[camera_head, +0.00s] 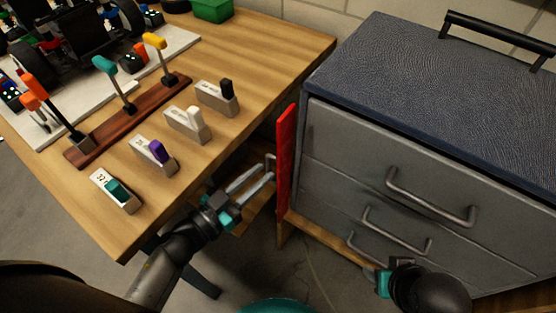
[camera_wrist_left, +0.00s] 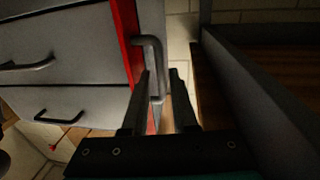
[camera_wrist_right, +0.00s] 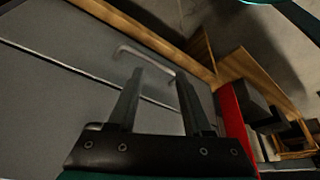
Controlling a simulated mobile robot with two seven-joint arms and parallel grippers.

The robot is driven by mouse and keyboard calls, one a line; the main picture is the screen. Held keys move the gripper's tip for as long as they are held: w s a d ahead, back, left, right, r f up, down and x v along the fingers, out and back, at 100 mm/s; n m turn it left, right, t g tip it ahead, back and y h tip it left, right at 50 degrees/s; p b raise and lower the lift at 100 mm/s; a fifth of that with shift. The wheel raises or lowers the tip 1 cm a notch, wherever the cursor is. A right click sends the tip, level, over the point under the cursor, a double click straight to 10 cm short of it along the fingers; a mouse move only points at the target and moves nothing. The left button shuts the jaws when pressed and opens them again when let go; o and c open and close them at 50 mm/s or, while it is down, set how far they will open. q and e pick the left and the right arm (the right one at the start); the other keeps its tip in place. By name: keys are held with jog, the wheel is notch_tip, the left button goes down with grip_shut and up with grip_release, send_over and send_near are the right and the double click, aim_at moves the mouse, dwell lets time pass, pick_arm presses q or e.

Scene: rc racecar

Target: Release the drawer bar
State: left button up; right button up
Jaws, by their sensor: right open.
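The red bar (camera_head: 286,158) stands upright along the left front edge of the grey drawer cabinet; a grey bent handle (camera_head: 270,163) sticks out from it. My left gripper (camera_head: 260,180) is at this handle. In the left wrist view the handle (camera_wrist_left: 158,62) comes down between the two parted fingertips (camera_wrist_left: 160,75), beside the red bar (camera_wrist_left: 128,40). Contact cannot be told. My right gripper is low in front of the cabinet, its fingers partly hidden in the head view. In the right wrist view it is open (camera_wrist_right: 160,75), with a drawer handle (camera_wrist_right: 146,58) ahead of it.
The cabinet has several drawers with grey handles (camera_head: 430,198) and a blue textured top (camera_head: 440,75). A wooden table (camera_head: 280,50) at left carries a lever rack (camera_head: 130,120) and labelled blocks (camera_head: 187,124). A narrow gap separates table and cabinet.

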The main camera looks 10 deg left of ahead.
aim_at(267, 169)
pick_arm(q)
jog(key=b+x, duration=0.1)
jog(key=x, duration=0.4)
jog(key=shift+w+d, duration=0.1)
jog(key=shift+w, duration=0.1)
jog(key=shift+w+d, duration=0.25)
jog(key=shift+w, duration=0.2)
pick_arm(e)
jog(key=shift+w+a+r+t, duration=0.2)
jog(key=shift+r+t, duration=0.1)
jog(key=shift+r, duration=0.4)
jog(key=shift+w+a+r+t, duration=0.15)
jog(key=shift+r+t, duration=0.15)
jog(key=shift+r, duration=0.35)
pick_arm(q)
jog(key=shift+c, duration=0.4)
pick_arm(e)
jog(key=shift+s, duration=0.1)
pick_arm(q)
grip_shut()
